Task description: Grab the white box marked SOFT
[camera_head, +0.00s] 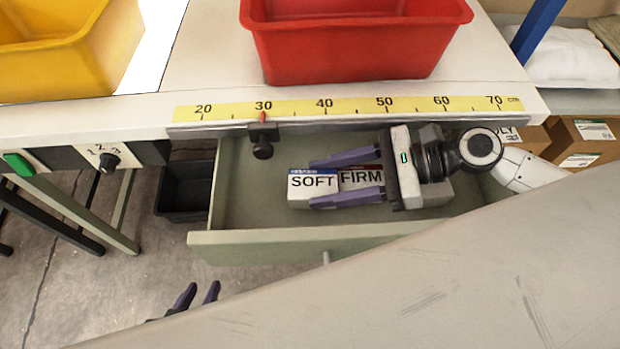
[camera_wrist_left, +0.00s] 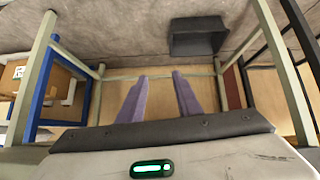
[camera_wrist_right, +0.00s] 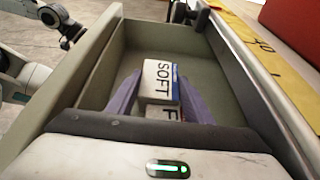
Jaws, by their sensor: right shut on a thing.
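The white box marked SOFT (camera_head: 303,184) is in the open drawer (camera_head: 262,240), with a blue edge along its far side. My right gripper (camera_head: 312,182) reaches in from the right, and its purple fingers are shut on the SOFT box from the near and far sides. The right wrist view shows the SOFT box (camera_wrist_right: 159,78) between the fingertips. I cannot tell whether it is clear of the drawer floor. The box marked FIRM (camera_head: 360,178) lies right beside it, partly hidden by the fingers. My left gripper (camera_head: 198,292) is low, outside the drawer, open and empty.
A red bin (camera_head: 355,50) and a yellow bin (camera_head: 75,50) stand on the table above. A yellow ruler strip (camera_head: 350,107) with a dark clamp (camera_head: 262,140) runs along the table edge over the drawer. A black bin (camera_head: 185,190) is on the floor left of the drawer.

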